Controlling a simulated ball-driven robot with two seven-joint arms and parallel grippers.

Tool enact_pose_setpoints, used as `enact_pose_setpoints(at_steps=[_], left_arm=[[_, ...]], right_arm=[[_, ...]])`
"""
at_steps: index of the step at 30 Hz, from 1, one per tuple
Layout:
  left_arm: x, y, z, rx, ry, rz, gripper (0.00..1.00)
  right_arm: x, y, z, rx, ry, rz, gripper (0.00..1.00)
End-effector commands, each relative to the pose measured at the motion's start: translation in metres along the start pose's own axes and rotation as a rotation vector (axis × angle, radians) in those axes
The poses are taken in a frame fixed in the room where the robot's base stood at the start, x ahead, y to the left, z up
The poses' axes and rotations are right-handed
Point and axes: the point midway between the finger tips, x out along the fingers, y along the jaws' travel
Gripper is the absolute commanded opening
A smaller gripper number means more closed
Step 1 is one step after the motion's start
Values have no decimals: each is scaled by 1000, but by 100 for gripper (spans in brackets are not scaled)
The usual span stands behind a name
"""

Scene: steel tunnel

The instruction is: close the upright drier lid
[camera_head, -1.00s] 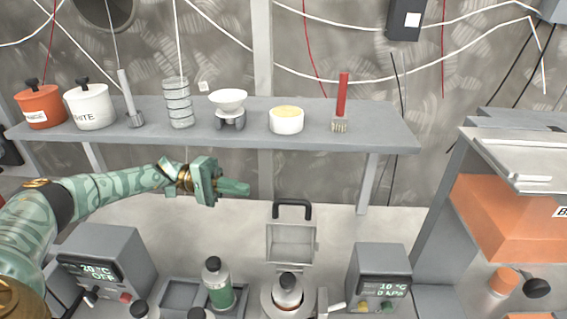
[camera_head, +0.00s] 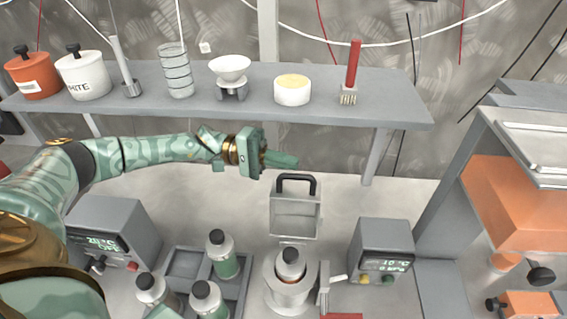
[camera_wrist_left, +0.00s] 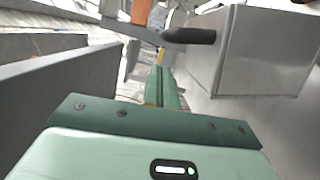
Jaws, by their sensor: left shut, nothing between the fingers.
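The drier lid (camera_head: 295,222) stands upright at the back of the drier in the head view, a grey framed panel with a black handle (camera_head: 295,178) on its top edge. The round drier body (camera_head: 290,297) stands below and in front of it, with a capped bottle (camera_head: 291,264) inside. My left gripper (camera_head: 292,160) is shut and empty, just above and behind the handle, apparently apart from it. In the left wrist view its shut fingers (camera_wrist_left: 162,88) point ahead, and a dark rounded bar, probably the handle (camera_wrist_left: 188,36), lies beyond them. My right gripper is not in view.
A grey shelf (camera_head: 330,118) with pots, a coil and a white bowl runs behind my left arm. A rack (camera_head: 240,290) with several bottles stands left of the drier. A control box (camera_head: 383,250) stands at the right.

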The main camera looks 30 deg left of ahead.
Motion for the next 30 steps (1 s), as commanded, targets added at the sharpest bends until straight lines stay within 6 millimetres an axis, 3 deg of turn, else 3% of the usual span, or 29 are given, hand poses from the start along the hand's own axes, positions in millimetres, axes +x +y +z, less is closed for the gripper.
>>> enact_pose_setpoints(at_steps=[6,19,30], left_arm=[[4,1,18,2,-1,0,0],[5,1,20,5,-1,0,0],[7,8,27,68,-1,-15,0]], right_arm=[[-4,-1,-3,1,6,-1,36],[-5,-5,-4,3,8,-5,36],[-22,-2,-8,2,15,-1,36]])
